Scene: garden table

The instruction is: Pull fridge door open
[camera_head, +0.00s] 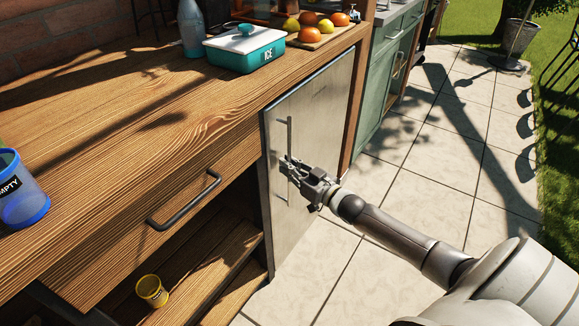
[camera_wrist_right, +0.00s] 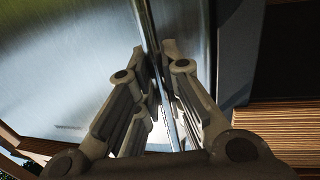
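The fridge door (camera_head: 318,115) is a brushed metal panel under the wooden counter, with a thin vertical bar handle (camera_head: 290,130) near its left edge. The door looks flush or nearly so with the cabinet front; a small gap cannot be ruled out. My right gripper (camera_head: 287,167) is at the middle of the handle. In the right wrist view, its two fingers (camera_wrist_right: 156,75) stand close on either side of the handle (camera_wrist_right: 149,25) and look shut on it. The door surface (camera_wrist_right: 90,60) fills the left of that view. My left gripper is not in view.
A wooden drawer with a dark handle (camera_head: 184,203) and open shelves with a yellow cup (camera_head: 152,290) lie left of the door. A teal ice box (camera_head: 245,52), fruit and a blue cup (camera_head: 22,195) are on the counter. The paved floor (camera_head: 400,215) before the door is clear.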

